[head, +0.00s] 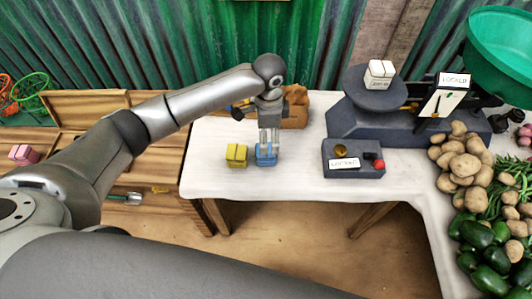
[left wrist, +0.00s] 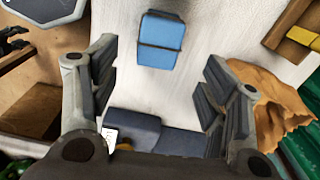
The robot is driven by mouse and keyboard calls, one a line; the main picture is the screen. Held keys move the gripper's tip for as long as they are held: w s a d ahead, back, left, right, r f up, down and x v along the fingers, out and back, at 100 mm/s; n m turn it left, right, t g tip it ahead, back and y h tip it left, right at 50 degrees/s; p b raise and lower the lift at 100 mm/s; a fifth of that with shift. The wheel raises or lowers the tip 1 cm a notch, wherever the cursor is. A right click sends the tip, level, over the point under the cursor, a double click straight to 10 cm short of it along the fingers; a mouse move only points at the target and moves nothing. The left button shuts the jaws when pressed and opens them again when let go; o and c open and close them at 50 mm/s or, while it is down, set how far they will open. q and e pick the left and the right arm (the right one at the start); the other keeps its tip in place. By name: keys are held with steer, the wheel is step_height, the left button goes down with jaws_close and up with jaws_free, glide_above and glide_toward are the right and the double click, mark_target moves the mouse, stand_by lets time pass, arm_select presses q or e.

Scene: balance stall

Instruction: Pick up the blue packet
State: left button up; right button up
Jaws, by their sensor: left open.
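The blue packet (head: 266,159) stands on the white-covered table, beside the yellow packet (head: 237,155). My left gripper (head: 269,143) points down over the blue packet, its fingers hiding part of its far side. In the left wrist view, the blue packet (left wrist: 162,42) lies past the gap of my open left gripper (left wrist: 160,65), near the top edge. No finger visibly touches it there. I cannot tell the exact height of the fingertips above the table.
A brown paper bag (head: 296,108) stands just behind the left gripper. A dark block with a label (head: 353,160) and a scale (head: 362,118) bearing white packets (head: 379,74) are to the right. Potatoes (head: 460,160) lie farther right. The table's front is clear.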

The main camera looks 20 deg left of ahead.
mark_target(269, 160)
arm_select(q)
step_height(269, 160, down, 3)
steer(key=shift+r, duration=0.1)
steer(key=shift+s+a+f+p, duration=0.15)
steer(key=shift+f+p, duration=0.1)
steer(key=shift+f, duration=1.1)
steer(key=shift+s+a+f+p, duration=0.1)
steer(key=shift+f+p, duration=0.1)
steer(key=shift+f, duration=1.1)
steer(key=c, duration=1.2)
